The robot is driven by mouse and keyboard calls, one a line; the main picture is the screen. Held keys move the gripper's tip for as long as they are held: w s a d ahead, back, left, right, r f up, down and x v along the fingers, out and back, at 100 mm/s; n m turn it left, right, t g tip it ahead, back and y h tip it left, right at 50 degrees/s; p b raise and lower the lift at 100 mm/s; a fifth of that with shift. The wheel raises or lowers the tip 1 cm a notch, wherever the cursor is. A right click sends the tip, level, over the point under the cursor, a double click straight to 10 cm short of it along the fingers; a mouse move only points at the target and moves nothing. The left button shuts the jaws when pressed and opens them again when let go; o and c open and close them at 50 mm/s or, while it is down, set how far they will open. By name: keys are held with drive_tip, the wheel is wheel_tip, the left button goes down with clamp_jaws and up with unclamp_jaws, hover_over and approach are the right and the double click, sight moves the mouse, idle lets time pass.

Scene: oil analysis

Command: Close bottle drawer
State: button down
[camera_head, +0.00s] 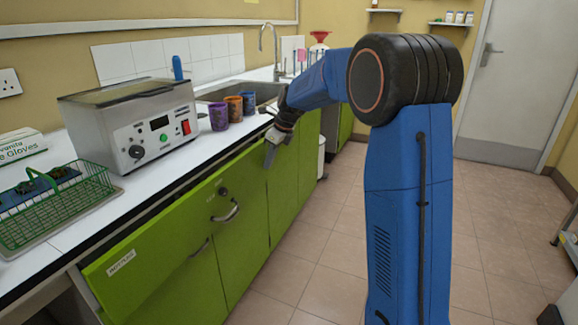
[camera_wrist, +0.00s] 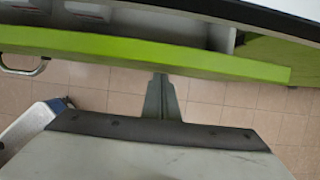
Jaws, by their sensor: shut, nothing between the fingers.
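The bottle drawer has a long green front (camera_head: 175,225) with a silver handle and a small label at its near end. It stands partly open: in the wrist view its green front (camera_wrist: 130,52) is apart from the worktop edge, with a pale interior showing in the gap. My gripper (camera_head: 270,154) is at the far end of the drawer front, pointing down. In the wrist view my gripper (camera_wrist: 161,80) is shut and empty, its tips at the outer side of the front. I cannot tell whether they touch it.
The white worktop (camera_head: 140,190) carries a grey heater box (camera_head: 130,125), a green wire basket (camera_head: 55,205) and several mugs (camera_head: 233,109) near the sink. Green cupboard doors (camera_head: 245,245) lie below the drawer. The tiled floor (camera_head: 320,250) in front is clear.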

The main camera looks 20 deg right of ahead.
drive_tip(key=w+a, duration=0.4)
drive_tip(key=shift+w+a, duration=0.25)
drive_tip(key=shift+w+a+r, duration=0.1)
drive_tip(key=shift+w+a, duration=0.1)
drive_tip(key=shift+w, duration=0.05)
